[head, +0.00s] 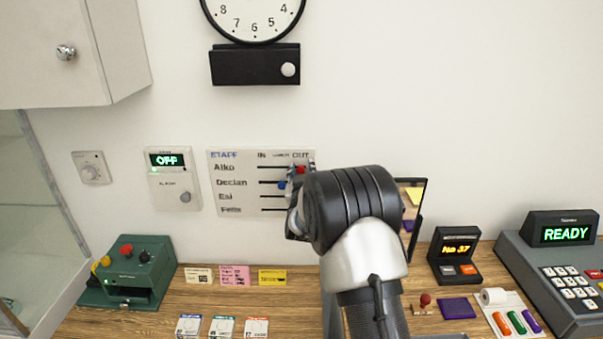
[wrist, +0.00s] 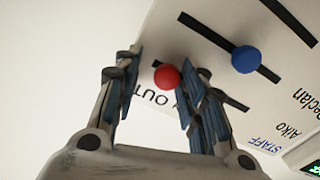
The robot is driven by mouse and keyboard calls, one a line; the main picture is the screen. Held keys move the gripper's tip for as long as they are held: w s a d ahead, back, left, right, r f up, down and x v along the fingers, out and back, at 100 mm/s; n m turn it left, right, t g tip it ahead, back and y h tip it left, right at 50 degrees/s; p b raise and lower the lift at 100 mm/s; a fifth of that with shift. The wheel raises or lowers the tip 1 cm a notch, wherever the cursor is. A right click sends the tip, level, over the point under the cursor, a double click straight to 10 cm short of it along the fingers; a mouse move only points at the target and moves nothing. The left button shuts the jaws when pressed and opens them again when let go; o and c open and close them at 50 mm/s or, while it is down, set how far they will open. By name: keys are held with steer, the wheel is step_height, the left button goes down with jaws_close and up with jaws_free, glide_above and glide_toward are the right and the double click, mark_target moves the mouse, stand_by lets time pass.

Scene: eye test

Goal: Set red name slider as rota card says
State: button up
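The white staff board (head: 230,200) hangs on the wall, with rows Aiko, Declan, Esi and one partly legible name, under IN, LUNCH and OUT. The red slider (head: 301,170) is in Aiko's row at the OUT end; it also shows in the wrist view (wrist: 167,76). The blue slider (head: 282,185) is near the middle of Declan's slot. My gripper (wrist: 160,84) is open at the board, its fingers either side of the red slider, which looks closer to the right finger. Contact is unclear. I cannot tell which card is the rota card; the small print is unreadable.
White, pink (head: 235,275) and yellow (head: 272,277) cards lie at the counter's back, with several more in front. A green box (head: 128,272) stands left, an alarm unit (head: 173,180) is beside the board. A No 37 display (head: 456,256) and READY terminal (head: 556,270) stand right.

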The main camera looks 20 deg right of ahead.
steer(key=shift+a, duration=0.15)
steer(key=shift+s+a, duration=0.1)
steer(key=shift+s, duration=0.1)
steer(key=v, duration=1.1)
steer(key=shift+s, duration=0.25)
